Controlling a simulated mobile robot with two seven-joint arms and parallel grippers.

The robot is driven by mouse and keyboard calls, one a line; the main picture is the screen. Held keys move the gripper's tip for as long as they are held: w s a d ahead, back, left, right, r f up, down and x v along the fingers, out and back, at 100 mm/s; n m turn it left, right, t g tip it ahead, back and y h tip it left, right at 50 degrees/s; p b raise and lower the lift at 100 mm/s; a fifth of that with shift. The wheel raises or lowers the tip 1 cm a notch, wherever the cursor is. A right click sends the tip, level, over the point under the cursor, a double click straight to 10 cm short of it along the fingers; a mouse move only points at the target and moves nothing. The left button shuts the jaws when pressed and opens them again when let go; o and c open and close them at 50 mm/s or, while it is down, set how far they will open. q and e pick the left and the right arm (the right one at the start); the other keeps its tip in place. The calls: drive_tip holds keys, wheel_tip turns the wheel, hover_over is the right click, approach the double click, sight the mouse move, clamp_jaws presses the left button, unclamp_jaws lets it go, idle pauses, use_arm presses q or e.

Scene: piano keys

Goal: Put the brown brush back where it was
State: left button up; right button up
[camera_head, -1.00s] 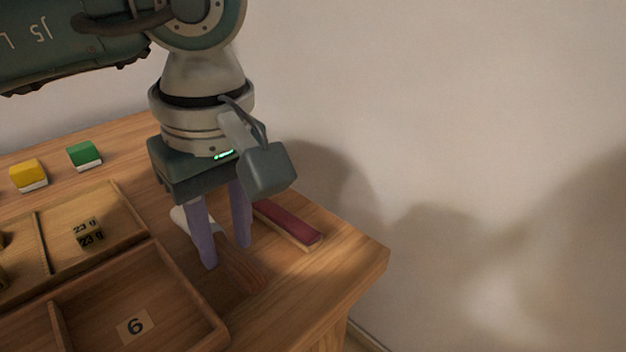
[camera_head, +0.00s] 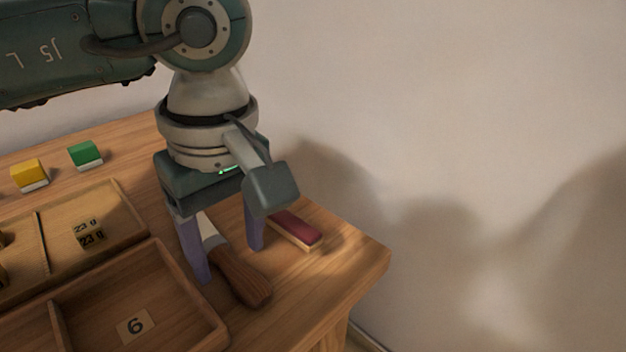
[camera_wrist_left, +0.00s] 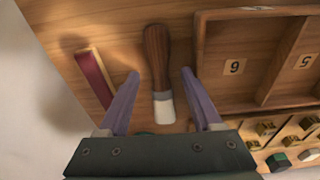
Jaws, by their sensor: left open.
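The brown brush (camera_head: 240,277) has a dark wooden handle and a pale whitish end. It lies on the table beside the tray corner, handle towards the front edge. In the left wrist view the brush (camera_wrist_left: 157,62) lies between my left fingers, with a gap on both sides. My left gripper (camera_head: 229,264) is open and points down, its fingers astride the brush; it also shows in the left wrist view (camera_wrist_left: 160,73). Part of the pale end is hidden behind a finger in the head view. My right gripper is not in view.
A dark red block with a pale base (camera_head: 296,230) lies close right of the gripper. A wooden compartment tray (camera_head: 180,290) with number labels is at left. Yellow (camera_head: 29,173) and green (camera_head: 86,155) blocks stand behind. The table's right corner (camera_head: 365,252) is bare.

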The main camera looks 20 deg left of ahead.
sight(239, 268)
use_arm(q)
wheel_tip(239, 268, up, 11)
drive_tip(key=d+p, duration=0.1)
drive_tip(key=shift+s+r, duration=0.2)
drive_tip(key=shift+d, duration=0.2)
